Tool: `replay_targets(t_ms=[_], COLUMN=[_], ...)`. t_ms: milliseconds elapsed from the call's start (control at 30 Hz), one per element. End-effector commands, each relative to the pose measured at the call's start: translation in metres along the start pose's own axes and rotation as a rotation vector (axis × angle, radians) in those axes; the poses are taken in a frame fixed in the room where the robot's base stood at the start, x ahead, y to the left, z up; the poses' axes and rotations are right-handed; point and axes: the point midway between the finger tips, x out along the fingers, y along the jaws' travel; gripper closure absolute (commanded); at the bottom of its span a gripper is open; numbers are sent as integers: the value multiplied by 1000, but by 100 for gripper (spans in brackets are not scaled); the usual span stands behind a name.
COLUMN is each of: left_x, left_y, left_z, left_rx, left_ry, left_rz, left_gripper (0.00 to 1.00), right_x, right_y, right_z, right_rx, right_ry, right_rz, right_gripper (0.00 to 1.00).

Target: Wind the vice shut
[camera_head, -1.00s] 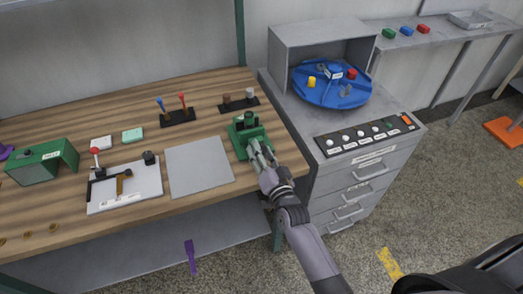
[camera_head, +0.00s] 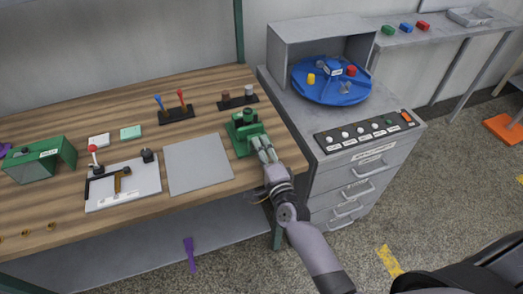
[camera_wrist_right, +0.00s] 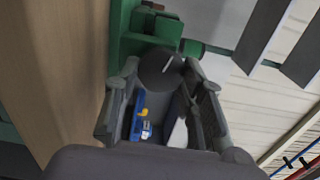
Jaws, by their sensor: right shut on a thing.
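The green vice (camera_head: 240,140) stands at the right end of the wooden bench, near its front corner. My right gripper (camera_head: 262,147) is at the front of the vice, shut on its handle. In the right wrist view the vice's green body (camera_wrist_right: 125,35) is at the top, and the dark rounded handle end (camera_wrist_right: 160,68) sits between the two fingers of my right gripper (camera_wrist_right: 168,90). The fingers hide most of the handle, and I cannot make out the jaw gap. My left gripper is not in view.
A grey plate (camera_head: 198,164) lies left of the vice, with a white lever board (camera_head: 135,200) beyond it. A grey drawer cabinet (camera_head: 350,190) with a blue turntable (camera_head: 331,92) stands close on the right. Sockets with levers (camera_head: 177,112) stand behind.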

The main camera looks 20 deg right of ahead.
Motion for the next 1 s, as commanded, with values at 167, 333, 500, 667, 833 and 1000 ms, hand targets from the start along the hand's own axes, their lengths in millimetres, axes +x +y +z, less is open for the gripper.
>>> replay_targets(t_ms=[167,333,500,667,833,1000], left_x=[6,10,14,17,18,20], left_y=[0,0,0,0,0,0], left_z=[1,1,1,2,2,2], left_rx=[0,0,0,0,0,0], left_ry=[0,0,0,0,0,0], left_rz=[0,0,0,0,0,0], left_gripper=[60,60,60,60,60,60], right_x=[-1,-1,-1,-1,-1,-1], right_y=[4,5,5,5,5,5], right_z=[1,1,2,2,2,2], right_rx=[170,329,476,591,679,733], right_ry=[-2,-1,-2,-1,-1,-1], right_rz=[4,4,4,4,4,5], right_gripper=[91,91,91,91,91,91])
